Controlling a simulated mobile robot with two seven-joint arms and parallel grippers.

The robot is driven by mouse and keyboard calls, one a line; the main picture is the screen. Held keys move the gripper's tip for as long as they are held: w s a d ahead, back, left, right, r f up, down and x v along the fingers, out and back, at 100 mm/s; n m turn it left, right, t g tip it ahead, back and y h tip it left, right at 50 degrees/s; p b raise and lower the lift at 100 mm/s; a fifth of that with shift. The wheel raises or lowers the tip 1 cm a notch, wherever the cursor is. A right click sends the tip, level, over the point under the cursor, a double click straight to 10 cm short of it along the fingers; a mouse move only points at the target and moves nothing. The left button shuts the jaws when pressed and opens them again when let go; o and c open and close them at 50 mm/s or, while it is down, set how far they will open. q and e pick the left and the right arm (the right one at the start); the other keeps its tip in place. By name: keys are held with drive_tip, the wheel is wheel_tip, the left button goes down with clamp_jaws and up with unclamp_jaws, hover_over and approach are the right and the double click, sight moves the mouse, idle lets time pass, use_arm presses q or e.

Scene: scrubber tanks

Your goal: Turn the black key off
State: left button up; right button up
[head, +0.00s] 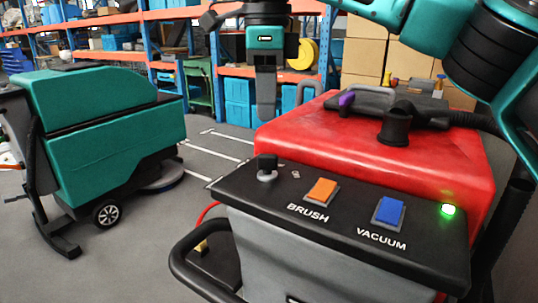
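The black key (267,163) stands upright in a round silver lock at the left end of the black control panel (335,238). My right gripper (266,112) points down from the top of the head view, above the key in the picture. It appears apart from the key, with nothing visible held in it. Its fingers show as one grey block, so I cannot tell whether they are open or shut. A green light (448,210) glows at the panel's right end. My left gripper is not in view.
An orange BRUSH switch (321,190) and a blue VACUUM switch (389,211) sit right of the key. The red tank (330,129) rises behind the panel. A black handle bar (190,262) curves in front. A teal scrubber (105,140) stands left, with clear floor between.

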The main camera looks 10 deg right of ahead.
sight(267, 154)
wheel_tip(267, 154, down, 10)
drive_tip(key=shift+r+b, duration=0.2)
drive_tip(key=shift+b, duration=0.5)
drive_tip(key=shift+c, duration=0.2)
clamp_jaws()
